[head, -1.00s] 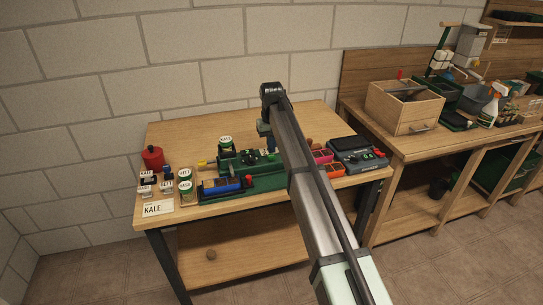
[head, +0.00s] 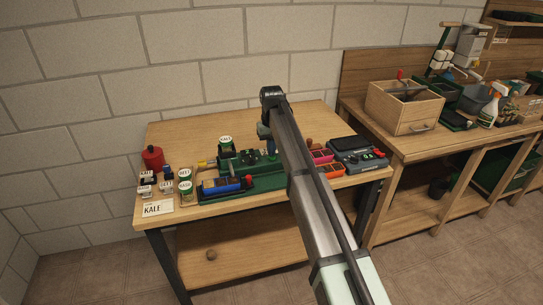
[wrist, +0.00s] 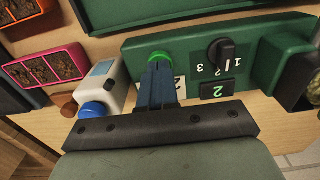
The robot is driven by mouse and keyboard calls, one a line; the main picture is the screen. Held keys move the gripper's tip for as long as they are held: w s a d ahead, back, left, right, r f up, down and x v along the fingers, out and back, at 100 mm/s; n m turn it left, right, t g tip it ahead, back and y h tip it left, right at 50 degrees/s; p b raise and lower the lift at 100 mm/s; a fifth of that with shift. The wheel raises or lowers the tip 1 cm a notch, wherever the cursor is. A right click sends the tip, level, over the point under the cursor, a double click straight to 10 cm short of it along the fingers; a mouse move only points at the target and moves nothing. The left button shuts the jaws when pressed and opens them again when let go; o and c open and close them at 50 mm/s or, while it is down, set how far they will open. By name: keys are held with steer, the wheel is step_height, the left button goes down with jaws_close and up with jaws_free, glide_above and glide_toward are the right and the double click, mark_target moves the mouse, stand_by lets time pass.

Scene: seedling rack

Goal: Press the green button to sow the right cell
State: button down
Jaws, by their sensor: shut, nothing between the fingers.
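The green button (wrist: 161,56) is on the face of the dark green sowing machine (wrist: 140,46), which also shows on the table in the head view (head: 270,182). My gripper (wrist: 160,66) is shut and empty, its fingertips right at the button and covering part of it. I cannot tell whether they touch or press it. A black dial (wrist: 221,50) marked 1, 2, 3 sits right of the button, above a dark plate (wrist: 217,90) reading 2. A white label, partly hidden, is behind the fingers. In the head view my arm hides part of the machine's right side.
A white device (wrist: 101,86) with a blue knob stands close left of the fingers. Pink and orange soil trays (wrist: 45,68) lie farther left. Seed jars (head: 185,187) and a KALE card (head: 158,208) are at the table's left front. The table's back is clear.

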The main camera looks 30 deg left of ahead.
steer(key=shift+f, duration=0.4)
steer(key=shift+r, duration=0.1)
step_height(320, 180, up, 7)
steer(key=shift+r, duration=0.2)
stand_by(1.0)
steer(key=shift+d, duration=0.1)
